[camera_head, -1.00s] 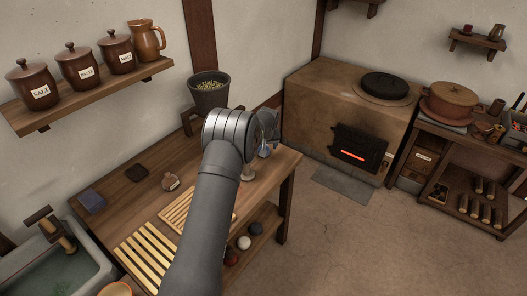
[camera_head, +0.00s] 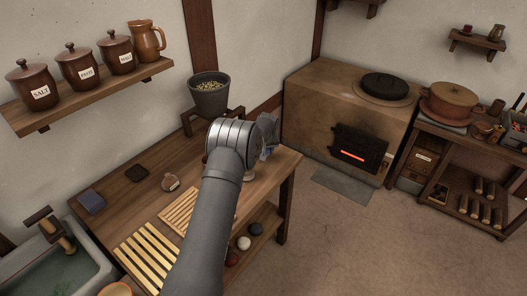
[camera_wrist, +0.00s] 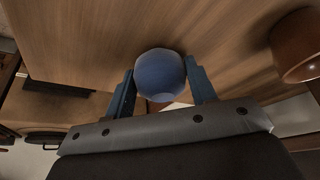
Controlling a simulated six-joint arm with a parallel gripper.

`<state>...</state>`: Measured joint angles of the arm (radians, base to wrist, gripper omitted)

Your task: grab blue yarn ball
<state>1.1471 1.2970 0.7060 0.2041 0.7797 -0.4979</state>
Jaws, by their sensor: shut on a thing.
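The blue yarn ball (camera_wrist: 160,73) sits between the two fingers of my gripper (camera_wrist: 160,88) in the wrist view. The fingers press on it from both sides. The wooden tabletop (camera_wrist: 95,35) shows behind the ball, and I cannot tell whether the ball touches it. In the head view my gripper (camera_head: 268,140) is over the right end of the wooden table (camera_head: 278,160), mostly behind my wrist. The ball is hidden there.
A brown rounded object (camera_wrist: 298,45) is right of the gripper in the wrist view. A dark pot with plants (camera_head: 209,98) stands behind the table. The stove (camera_head: 345,110) is to the right. Several balls, one white (camera_head: 243,243), lie on the lower shelf.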

